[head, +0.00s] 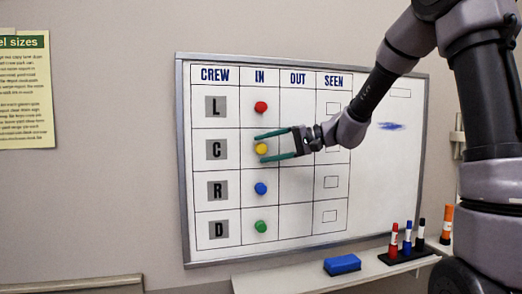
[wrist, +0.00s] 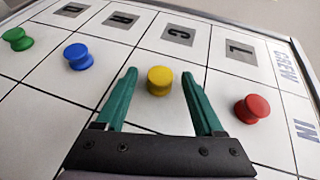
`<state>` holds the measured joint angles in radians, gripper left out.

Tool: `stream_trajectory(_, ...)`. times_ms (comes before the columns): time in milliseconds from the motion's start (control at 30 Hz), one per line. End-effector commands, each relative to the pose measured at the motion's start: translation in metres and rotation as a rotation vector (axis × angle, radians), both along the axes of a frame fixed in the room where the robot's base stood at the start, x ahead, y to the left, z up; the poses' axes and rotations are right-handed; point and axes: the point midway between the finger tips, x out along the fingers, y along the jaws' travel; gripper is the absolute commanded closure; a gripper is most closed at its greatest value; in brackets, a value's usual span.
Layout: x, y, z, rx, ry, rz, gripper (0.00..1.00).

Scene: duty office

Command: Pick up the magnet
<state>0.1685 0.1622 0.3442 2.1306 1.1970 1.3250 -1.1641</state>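Round magnets sit in the IN column of the whiteboard (head: 385,200). A red magnet (head: 261,107) is in row L, a yellow magnet (head: 262,149) in row C, a blue magnet (head: 261,188) in row R and a green magnet (head: 261,226) in row D. My gripper (head: 259,148) is open at row C, with one green finger above the yellow magnet and one below it. In the wrist view, the yellow magnet (wrist: 160,80) lies between and slightly beyond the fingertips (wrist: 160,72). No contact with the fingers is visible.
In the wrist view, the red magnet (wrist: 252,108) is close to the right finger and the blue magnet (wrist: 77,56) is left of the other. Below the board, a ledge (head: 290,275) holds a blue eraser (head: 342,265) and several markers (head: 407,238).

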Motion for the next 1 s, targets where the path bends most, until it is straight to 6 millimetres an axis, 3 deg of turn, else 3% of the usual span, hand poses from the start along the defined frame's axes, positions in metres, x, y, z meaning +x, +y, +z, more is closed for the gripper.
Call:
stream_trajectory(33, 0.0, 0.0, 0.0, 0.0, 0.0, 0.0, 0.45)
stream_trajectory(167, 0.0, 0.0, 0.0, 0.0, 0.0, 0.0, 0.95)
stream_trajectory(200, 0.0, 0.0, 0.0, 0.0, 0.0, 0.0, 1.0)
stream_trajectory(667, -0.003, -0.001, 0.007, 0.0, -0.002, 0.0, 1.0)
stream_trajectory(1000, -0.004, -0.001, 0.056, 0.0, -0.005, 0.0, 1.0)
